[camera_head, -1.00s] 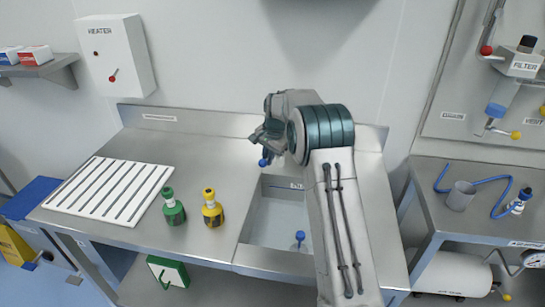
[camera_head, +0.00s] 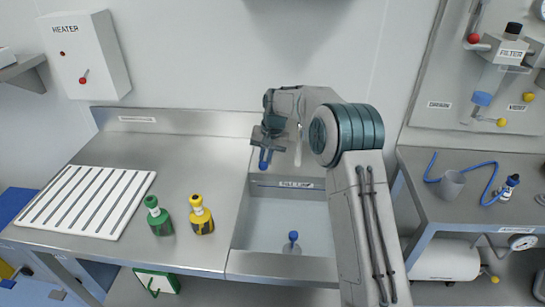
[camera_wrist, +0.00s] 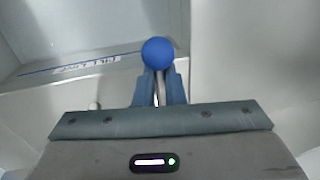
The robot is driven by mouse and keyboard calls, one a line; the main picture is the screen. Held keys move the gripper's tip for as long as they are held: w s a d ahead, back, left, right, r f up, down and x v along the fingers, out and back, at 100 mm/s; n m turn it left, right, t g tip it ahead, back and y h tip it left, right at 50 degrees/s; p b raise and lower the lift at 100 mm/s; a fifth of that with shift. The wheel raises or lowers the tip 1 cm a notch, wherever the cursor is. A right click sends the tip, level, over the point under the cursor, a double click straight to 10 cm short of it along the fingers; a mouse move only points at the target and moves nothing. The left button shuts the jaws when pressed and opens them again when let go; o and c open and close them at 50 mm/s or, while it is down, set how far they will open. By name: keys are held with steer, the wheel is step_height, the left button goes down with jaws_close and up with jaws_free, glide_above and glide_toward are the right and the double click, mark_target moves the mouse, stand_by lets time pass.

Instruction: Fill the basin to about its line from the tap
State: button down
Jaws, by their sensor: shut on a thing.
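The steel basin (camera_head: 243,232) is sunk into the counter, with a fill line label (camera_head: 297,185) on its back wall. A blue-knobbed plug or fitting (camera_head: 293,238) stands in its front part. I cannot tell how much water is inside. My gripper (camera_head: 265,155) is above the basin's back left corner. A pale tap spout (camera_head: 298,150) shows just right of it, partly hidden by my arm. In the wrist view, my gripper (camera_wrist: 158,90) is shut on the lever below a round blue knob (camera_wrist: 158,52). The basin's line also shows there (camera_wrist: 88,64).
A green bottle (camera_head: 159,220) and a yellow bottle (camera_head: 201,218) stand left of the basin. A slatted white rack (camera_head: 137,183) lies farther left. A heater box (camera_head: 84,55) is on the wall. A side bench at right holds a grey cup (camera_head: 452,184) and blue hose (camera_head: 430,170).

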steer(key=shift+s+f, duration=0.1)
steer(key=c, duration=1.5)
jaws_free()
step_height(320, 180, up, 14)
steer(key=d+b, duration=0.1)
steer(key=d, duration=0.1)
steer(key=shift+d+f, duration=0.15)
steer(key=shift+d, duration=0.2)
steer(key=shift+s, duration=0.1)
